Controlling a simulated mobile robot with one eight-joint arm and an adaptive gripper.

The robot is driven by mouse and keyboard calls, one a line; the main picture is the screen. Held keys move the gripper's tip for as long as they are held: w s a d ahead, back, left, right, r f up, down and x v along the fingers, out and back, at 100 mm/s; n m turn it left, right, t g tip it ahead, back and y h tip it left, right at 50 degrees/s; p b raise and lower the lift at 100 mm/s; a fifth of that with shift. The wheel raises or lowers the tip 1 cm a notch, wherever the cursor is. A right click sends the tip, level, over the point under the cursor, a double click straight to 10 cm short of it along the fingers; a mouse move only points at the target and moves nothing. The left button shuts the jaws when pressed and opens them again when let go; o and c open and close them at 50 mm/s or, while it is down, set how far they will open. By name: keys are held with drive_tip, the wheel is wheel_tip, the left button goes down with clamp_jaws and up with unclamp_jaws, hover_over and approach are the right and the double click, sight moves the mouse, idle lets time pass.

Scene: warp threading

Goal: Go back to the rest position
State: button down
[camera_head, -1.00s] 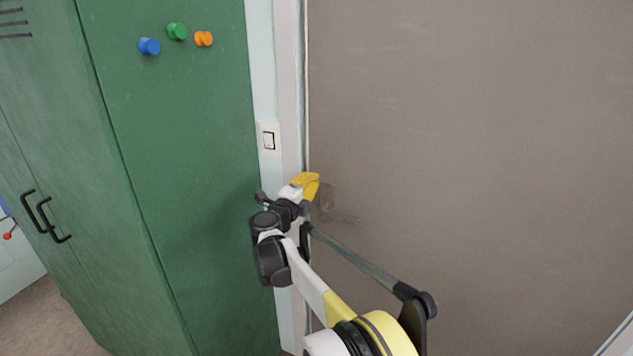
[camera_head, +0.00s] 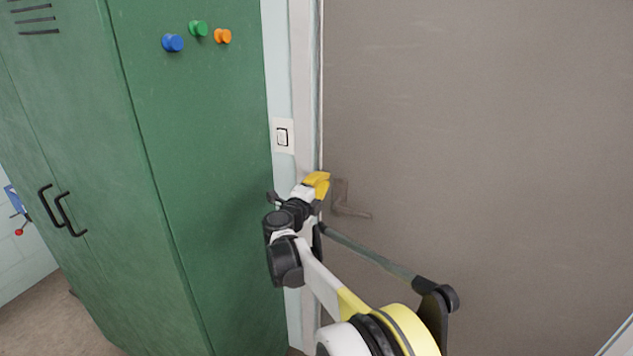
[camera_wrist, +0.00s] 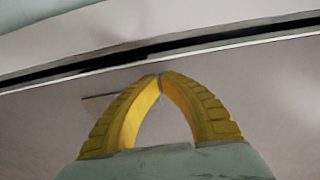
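My gripper (camera_head: 318,182) shows in the head view as a small yellow end in front of the door frame, beside the grey-brown door (camera_head: 480,120). In the wrist view my gripper (camera_wrist: 159,77) has its two yellow fingers curved inward with their tips meeting. Nothing shows between the fingers. A door handle (camera_head: 352,214) of the door's own colour sits just right of and below my gripper in the head view. Whether my gripper touches the door or frame cannot be told.
A tall green locker (camera_head: 200,170) stands at the left, with blue (camera_head: 172,43), green (camera_head: 198,28) and orange (camera_head: 223,36) knobs on its side. A light switch (camera_head: 283,136) is on the wall between locker and door. Floor (camera_head: 50,315) shows at the lower left.

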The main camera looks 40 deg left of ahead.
drive_tip(key=s+a+p, duration=0.2)
drive_tip(key=s+a, duration=0.2)
drive_tip(key=s, duration=0.5)
drive_tip(key=shift+s+a, duration=0.25)
drive_tip(key=shift+s, duration=0.1)
